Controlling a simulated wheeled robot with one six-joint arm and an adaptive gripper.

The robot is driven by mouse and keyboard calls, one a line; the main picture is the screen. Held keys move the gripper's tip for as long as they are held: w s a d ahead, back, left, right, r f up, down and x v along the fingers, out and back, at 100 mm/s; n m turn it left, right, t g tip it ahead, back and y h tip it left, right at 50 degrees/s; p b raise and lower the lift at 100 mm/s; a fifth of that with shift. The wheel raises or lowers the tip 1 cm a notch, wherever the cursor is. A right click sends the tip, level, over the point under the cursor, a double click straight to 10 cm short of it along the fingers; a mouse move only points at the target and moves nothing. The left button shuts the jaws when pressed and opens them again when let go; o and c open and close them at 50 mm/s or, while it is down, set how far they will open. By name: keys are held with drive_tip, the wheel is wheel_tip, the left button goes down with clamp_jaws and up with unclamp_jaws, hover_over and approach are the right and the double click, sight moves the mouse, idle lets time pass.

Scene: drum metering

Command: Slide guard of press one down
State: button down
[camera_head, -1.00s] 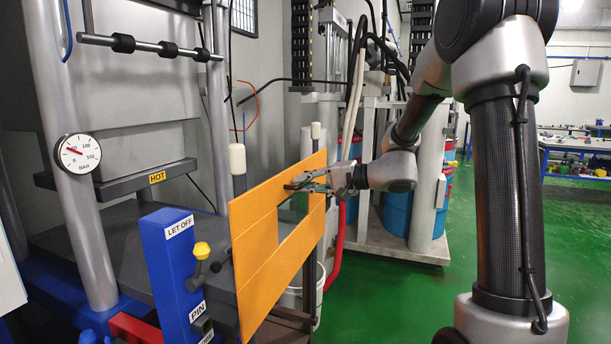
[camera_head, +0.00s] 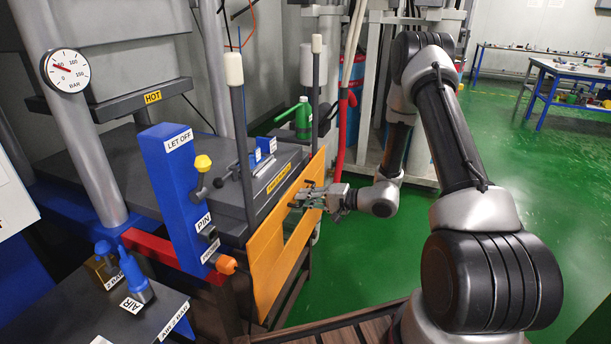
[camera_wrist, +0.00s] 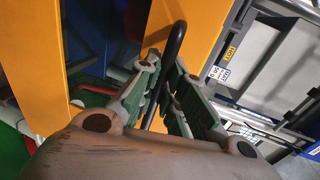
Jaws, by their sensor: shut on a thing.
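The guard of the press is an orange panel (camera_head: 266,262) with a cut-out window, standing on edge in front of the press bed between two white-capped posts. Its top edge is now below the bed's upper surface near the left post. My gripper (camera_head: 303,198) is at the guard's window area, on the panel's right part. In the wrist view my gripper (camera_wrist: 168,100) is shut on a dark handle bar (camera_wrist: 175,42) beside the orange panel (camera_wrist: 195,25). The handle's lower part is hidden by the fingers.
The press bed (camera_head: 150,165) marked HOT above lies behind. A dark side table (camera_head: 110,305) is at lower left. Green floor at right is open.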

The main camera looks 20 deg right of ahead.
drive_tip(key=shift+s+f, duration=0.1)
drive_tip(key=shift+f, duration=1.95)
drive_tip(key=c, duration=1.6)
unclamp_jaws()
drive_tip(key=shift+f, duration=0.1)
drive_tip(key=shift+o, duration=0.4)
drive_tip(key=v, duration=1.2)
